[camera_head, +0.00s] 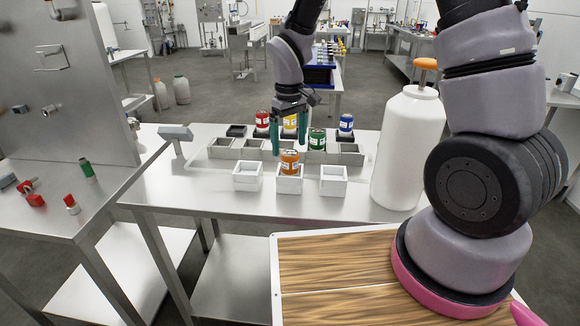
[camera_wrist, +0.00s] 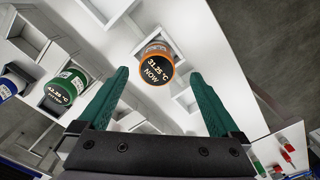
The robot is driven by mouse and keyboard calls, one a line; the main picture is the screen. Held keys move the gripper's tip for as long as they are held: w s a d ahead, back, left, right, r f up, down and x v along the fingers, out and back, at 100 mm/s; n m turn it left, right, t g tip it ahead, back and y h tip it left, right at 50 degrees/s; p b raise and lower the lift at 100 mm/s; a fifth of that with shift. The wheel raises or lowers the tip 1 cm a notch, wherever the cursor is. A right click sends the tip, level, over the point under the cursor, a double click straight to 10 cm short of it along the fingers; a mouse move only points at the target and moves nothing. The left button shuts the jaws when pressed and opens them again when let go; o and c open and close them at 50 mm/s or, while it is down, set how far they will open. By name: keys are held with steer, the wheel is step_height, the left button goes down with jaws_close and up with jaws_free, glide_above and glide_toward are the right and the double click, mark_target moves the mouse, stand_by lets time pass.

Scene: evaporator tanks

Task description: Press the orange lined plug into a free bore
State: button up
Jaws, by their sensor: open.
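The orange lined plug (camera_head: 290,158) stands upright at the middle white box (camera_head: 289,186) of a row of three, its upper part showing above the rim. How deep it sits is hidden. In the wrist view its dark top (camera_wrist: 157,69), reading 31.25 °C, faces the camera. My gripper (camera_head: 289,152) is open and empty, pointing down, with green fingers. In the wrist view the plug appears between the two fingertips (camera_wrist: 158,73), with a gap on each side. The left white box (camera_head: 247,187) and right white box (camera_head: 333,187) look empty.
Behind stands a grey compartment rack (camera_head: 222,152) with red (camera_head: 262,121), yellow (camera_head: 290,121), green (camera_head: 317,139) and blue (camera_head: 346,122) plugs. A tall white bottle (camera_head: 408,150) stands at right. A steel panel (camera_head: 65,85) rises at left. The table front is clear.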

mark_target(290, 152)
steer(key=f, duration=0.5)
steer(key=shift+w+d+f, duration=0.1)
steer(key=shift+w, duration=0.15)
jaws_close()
